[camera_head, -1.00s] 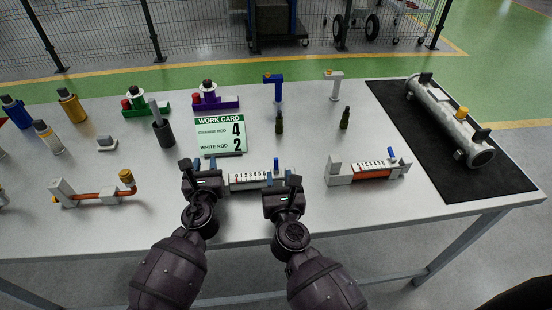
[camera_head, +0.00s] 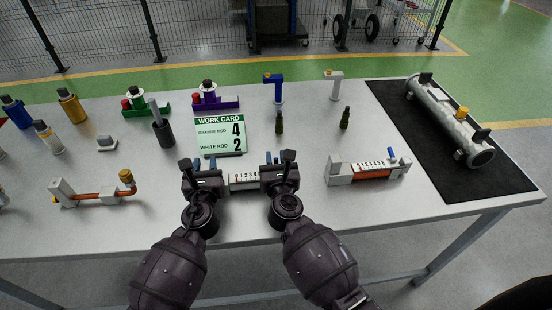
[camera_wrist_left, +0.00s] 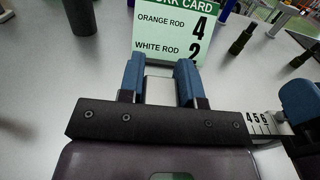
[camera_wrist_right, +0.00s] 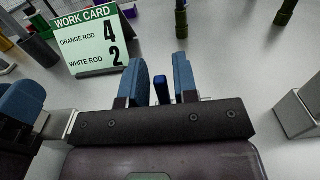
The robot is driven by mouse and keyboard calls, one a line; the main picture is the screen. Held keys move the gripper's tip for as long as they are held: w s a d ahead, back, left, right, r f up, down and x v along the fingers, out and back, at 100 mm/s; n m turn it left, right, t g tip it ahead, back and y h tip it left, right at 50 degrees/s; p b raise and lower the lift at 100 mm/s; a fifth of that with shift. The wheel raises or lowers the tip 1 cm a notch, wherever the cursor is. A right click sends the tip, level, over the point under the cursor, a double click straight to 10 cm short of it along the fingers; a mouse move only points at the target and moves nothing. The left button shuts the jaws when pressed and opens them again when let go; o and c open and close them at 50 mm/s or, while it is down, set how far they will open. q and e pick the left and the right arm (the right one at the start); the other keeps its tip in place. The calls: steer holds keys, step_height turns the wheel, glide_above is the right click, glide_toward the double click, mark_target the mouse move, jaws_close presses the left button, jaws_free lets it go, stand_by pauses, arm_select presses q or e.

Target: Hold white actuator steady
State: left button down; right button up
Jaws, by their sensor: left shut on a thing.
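The white actuator (camera_head: 243,181) lies on the table below the work card, its numbered scale facing up. Both its ends are partly covered by my grippers. My left gripper (camera_head: 204,168) is shut on its grey left end block, which shows between blue fingers in the left wrist view (camera_wrist_left: 160,91). My right gripper (camera_head: 277,166) is at the right end. In the right wrist view its fingers (camera_wrist_right: 161,78) stand apart on either side of a small blue peg (camera_wrist_right: 161,89), with gaps visible. The work card (camera_head: 220,134) reads orange rod 4, white rod 2.
A second actuator with an orange rod (camera_head: 368,172) lies to the right. An orange pipe-like part (camera_head: 95,197) lies to the left. Two dark green pieces (camera_head: 279,123) stand behind the grippers. A grey cylinder (camera_head: 448,122) lies on a black mat (camera_head: 425,155) at far right.

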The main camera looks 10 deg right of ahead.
jaws_close()
steer(key=shift+s+t, duration=0.25)
steer(key=shift+t, duration=0.55)
steer(key=shift+o, duration=1.2)
jaws_free()
steer(key=s, duration=0.4)
steer(key=s+f, duration=0.1)
steer(key=s, duration=0.7)
steer(key=shift+a+f, duration=0.25)
steer(key=shift+a, duration=0.1)
